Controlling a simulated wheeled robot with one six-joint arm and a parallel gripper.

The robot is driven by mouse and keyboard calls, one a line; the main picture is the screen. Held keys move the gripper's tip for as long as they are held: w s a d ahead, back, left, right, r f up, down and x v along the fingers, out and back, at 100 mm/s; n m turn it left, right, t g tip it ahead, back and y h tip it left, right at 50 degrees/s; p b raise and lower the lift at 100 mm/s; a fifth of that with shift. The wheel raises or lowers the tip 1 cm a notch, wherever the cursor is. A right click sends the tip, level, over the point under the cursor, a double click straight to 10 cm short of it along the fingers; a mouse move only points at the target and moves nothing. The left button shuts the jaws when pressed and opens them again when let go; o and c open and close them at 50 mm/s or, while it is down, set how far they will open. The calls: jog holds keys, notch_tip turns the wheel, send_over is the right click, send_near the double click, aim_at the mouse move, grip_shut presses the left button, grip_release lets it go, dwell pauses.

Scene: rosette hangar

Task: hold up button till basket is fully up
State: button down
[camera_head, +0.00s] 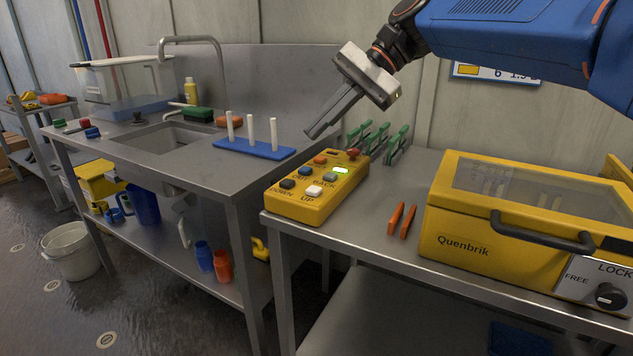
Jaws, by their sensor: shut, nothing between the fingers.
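A yellow control box (325,187) sits at the left end of the right-hand metal table. Its white UP button (314,190) is at the front, beside the dark DOWN button (287,184). My gripper (322,131) is shut and empty, tilted down to the left above and behind the box, apart from the buttons. I cannot identify a basket for certain; a clear bin (122,84) with a white rim stands beyond the sink.
A yellow Quenbrik case (480,237) with a clear lid stands right of the box. Green clips (396,144) stand behind the box. A blue peg rack (254,149) is on the sink bench to the left.

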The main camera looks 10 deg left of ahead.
aim_at(320, 188)
jog(key=shift+f, duration=0.1)
jog(key=shift+f, duration=4.3)
jog(key=shift+f, duration=0.1)
jog(key=shift+f, duration=0.3)
